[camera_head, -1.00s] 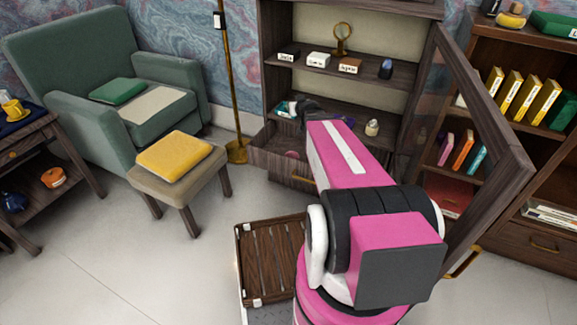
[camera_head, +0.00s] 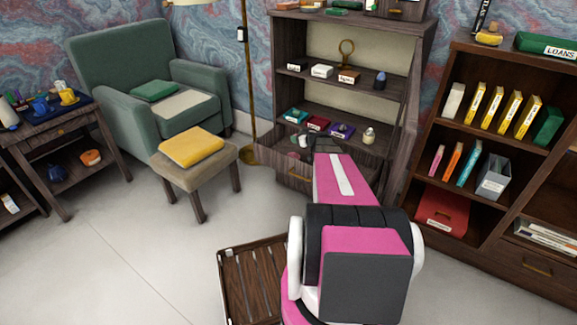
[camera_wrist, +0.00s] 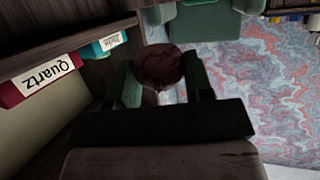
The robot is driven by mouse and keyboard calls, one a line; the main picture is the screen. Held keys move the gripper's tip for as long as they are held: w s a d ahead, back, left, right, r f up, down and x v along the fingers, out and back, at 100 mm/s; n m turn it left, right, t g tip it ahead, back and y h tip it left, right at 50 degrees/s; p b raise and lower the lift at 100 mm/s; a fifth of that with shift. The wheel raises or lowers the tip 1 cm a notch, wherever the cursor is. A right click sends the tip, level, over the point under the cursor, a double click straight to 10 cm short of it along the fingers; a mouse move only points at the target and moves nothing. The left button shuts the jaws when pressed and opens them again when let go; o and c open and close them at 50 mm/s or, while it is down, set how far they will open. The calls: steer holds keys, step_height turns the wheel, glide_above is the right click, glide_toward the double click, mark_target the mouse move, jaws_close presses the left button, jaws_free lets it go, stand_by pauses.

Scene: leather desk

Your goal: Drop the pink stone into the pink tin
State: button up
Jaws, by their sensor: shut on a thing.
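In the wrist view my gripper (camera_wrist: 163,75) is shut on a rounded, dark reddish stone (camera_wrist: 160,64), which looks like the pink stone in shade. It sits between the two finger pads, clear of the trays beside it. In the head view my gripper (camera_head: 318,146) is at the open drawer of the dark wood cabinet, below the shelf of coloured trays. I cannot make out the pink tin for certain in either view.
A teal tray (camera_head: 296,116), a red tray (camera_head: 318,122) labelled Quartz in the wrist view, and a purple tray (camera_head: 342,130) stand on the cabinet's lower shelf. The drawer (camera_head: 292,175) sticks out below. A stool (camera_head: 187,172) stands left; floor between is clear.

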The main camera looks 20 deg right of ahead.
steer(key=shift+f, duration=3)
steer(key=o, duration=1)
steer(key=shift+o, duration=0.2)
steer(key=shift+s, duration=0.1)
steer(key=v, duration=0.7)
steer(key=shift+s+d, duration=0.1)
steer(key=shift+s, duration=0.05)
